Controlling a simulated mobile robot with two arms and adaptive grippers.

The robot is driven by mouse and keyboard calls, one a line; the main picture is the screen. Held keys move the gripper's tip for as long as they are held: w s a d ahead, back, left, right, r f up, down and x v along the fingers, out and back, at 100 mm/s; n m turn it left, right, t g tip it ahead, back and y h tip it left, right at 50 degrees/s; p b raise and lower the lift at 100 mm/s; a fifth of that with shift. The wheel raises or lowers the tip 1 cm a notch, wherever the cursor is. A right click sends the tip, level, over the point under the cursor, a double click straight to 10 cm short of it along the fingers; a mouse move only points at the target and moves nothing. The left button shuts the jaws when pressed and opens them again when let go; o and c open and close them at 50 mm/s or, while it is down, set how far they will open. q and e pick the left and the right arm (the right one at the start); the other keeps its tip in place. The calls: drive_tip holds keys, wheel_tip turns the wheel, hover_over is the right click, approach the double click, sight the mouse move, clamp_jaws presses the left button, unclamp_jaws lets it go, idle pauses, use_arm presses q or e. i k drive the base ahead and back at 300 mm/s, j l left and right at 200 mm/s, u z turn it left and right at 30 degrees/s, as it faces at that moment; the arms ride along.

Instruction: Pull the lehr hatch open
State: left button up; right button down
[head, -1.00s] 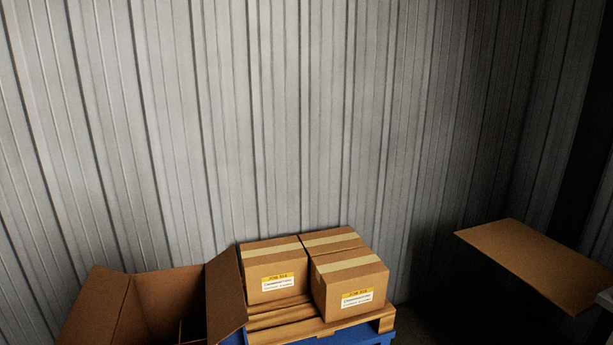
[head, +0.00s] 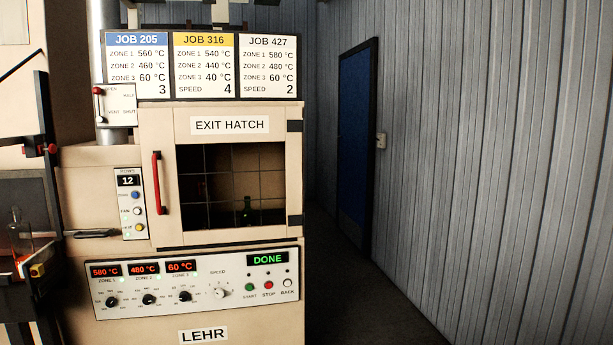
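The lehr (head: 75,230) is a cream machine at the left of the head view. Its exit hatch (head: 163,124) is shut, with a dark gridded window (head: 215,160) and dark hinges on its right edge. A red vertical handle (head: 158,183) is on the hatch's left side. A small green bottle-like object (head: 247,210) shows dimly behind the window. The display (head: 268,260) reads DONE. Neither of my grippers is in view.
A job board (head: 205,66) hangs above the hatch. A control panel (head: 200,281) with knobs and buttons lies below it. A damper lever (head: 98,104) is at upper left. Dark floor (head: 360,305) lies clear to the right, before a blue door (head: 356,135) and a corrugated wall (head: 480,160).

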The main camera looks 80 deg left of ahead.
sight(160, 128)
drive_tip(key=u, duration=3.25)
